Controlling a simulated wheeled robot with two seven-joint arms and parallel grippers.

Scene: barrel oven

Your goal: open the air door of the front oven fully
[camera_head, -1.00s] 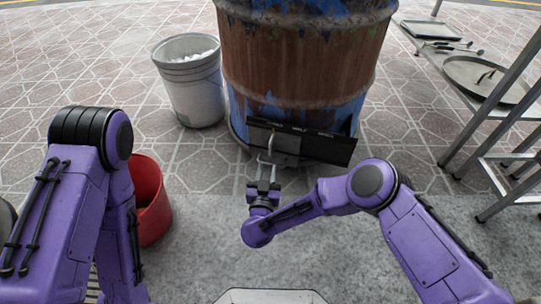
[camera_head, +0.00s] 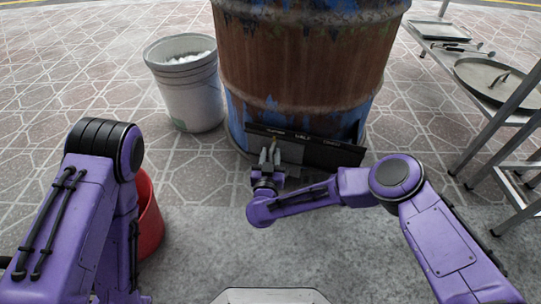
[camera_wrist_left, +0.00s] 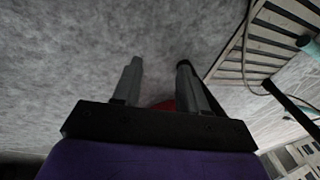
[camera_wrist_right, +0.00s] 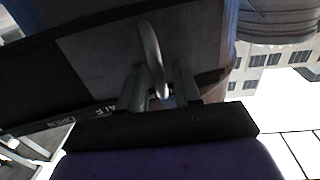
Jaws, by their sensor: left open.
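The front oven is a rusty brown and blue barrel (camera_head: 300,60). Its air door (camera_head: 318,152) is a dark panel low on the barrel's front, with pale lettering along its top edge; how far it stands open is unclear. A thin curved handle (camera_wrist_right: 150,52) stands out from the door. My right gripper (camera_head: 270,158) is at the door's left part. In the right wrist view its fingers (camera_wrist_right: 160,88) stand apart, with the handle's end between them; contact is unclear. My left gripper (camera_wrist_left: 160,72) is open and empty over grey floor; the head view does not show its fingers.
A white bucket (camera_head: 190,95) with pale contents stands left of the barrel. A red bucket (camera_head: 150,222) stands behind my left arm. At the right, a metal rack (camera_head: 478,95) holds a round lid (camera_head: 492,80) and tools. The paving between the barrel and rack is clear.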

